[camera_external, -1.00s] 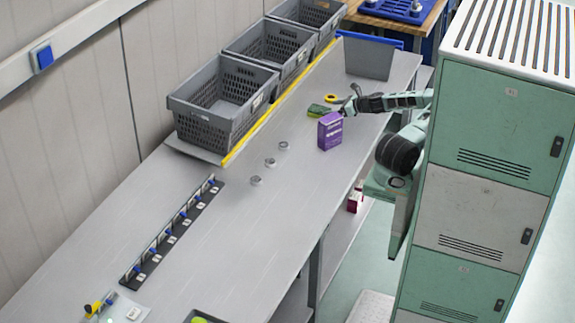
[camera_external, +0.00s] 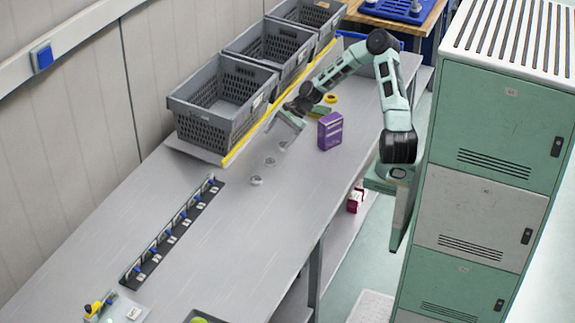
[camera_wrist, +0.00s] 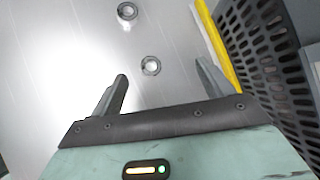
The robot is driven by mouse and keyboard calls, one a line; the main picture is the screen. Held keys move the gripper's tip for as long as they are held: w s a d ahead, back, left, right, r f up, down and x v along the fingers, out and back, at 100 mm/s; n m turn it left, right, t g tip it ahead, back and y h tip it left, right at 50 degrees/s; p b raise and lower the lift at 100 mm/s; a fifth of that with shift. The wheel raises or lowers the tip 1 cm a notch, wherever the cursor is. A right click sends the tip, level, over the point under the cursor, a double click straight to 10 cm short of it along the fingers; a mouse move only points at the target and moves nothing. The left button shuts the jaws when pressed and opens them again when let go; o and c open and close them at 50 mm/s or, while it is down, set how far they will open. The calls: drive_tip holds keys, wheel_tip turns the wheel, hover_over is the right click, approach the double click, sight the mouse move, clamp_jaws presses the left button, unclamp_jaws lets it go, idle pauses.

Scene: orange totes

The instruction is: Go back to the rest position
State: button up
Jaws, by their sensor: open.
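My gripper (camera_external: 284,125) is above the grey worktable (camera_external: 225,235), left of the purple box (camera_external: 329,131). In the wrist view my gripper (camera_wrist: 163,85) has its two fingers wide apart, with nothing between them. Two small round metal pieces lie on the table just beyond the fingers: a nearer ring (camera_wrist: 151,65) and a farther one (camera_wrist: 127,11). In the external view two such pieces show, one (camera_external: 256,180) and another (camera_external: 270,162). My arm bends up and over the table from the right. A green item (camera_external: 318,111) is partly hidden by my arm.
Grey crates (camera_external: 215,128) line the wall side behind a yellow strip (camera_external: 243,143). A yellow ring (camera_external: 331,98) lies past the purple box. A rail with blue pieces (camera_external: 160,245) is at the left. A green locker (camera_external: 480,125) stands at the right. The middle of the table is clear.

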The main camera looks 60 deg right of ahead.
drive_tip(key=s+a+n+g+h+b, duration=0.1)
drive_tip(key=s+a+n+g, duration=0.2)
drive_tip(key=s+a+n, duration=0.45)
drive_tip(key=s+a+n+g+h, duration=0.2)
drive_tip(key=s+a+n, duration=0.25)
drive_tip(key=a, duration=0.65)
drive_tip(key=s+a+r+n+h+b, duration=0.1)
drive_tip(key=s+a+r+n, duration=0.15)
drive_tip(key=s+n, duration=0.2)
drive_tip(key=s+a+r+n+h, duration=0.1)
drive_tip(key=s+a+n, duration=0.25)
drive_tip(key=s, duration=0.25)
drive_tip(key=s+r+n+h+b, duration=0.1)
drive_tip(key=s+r+n, duration=0.1)
drive_tip(key=s+n, duration=0.6)
wheel_tip(320, 180, up, 16)
drive_tip(key=a+m+p, duration=0.1)
drive_tip(key=p, duration=1.5)
drive_tip(key=f+b, duration=0.4)
drive_tip(key=shift+s+f+b, duration=0.3)
drive_tip(key=shift+f, duration=0.05)
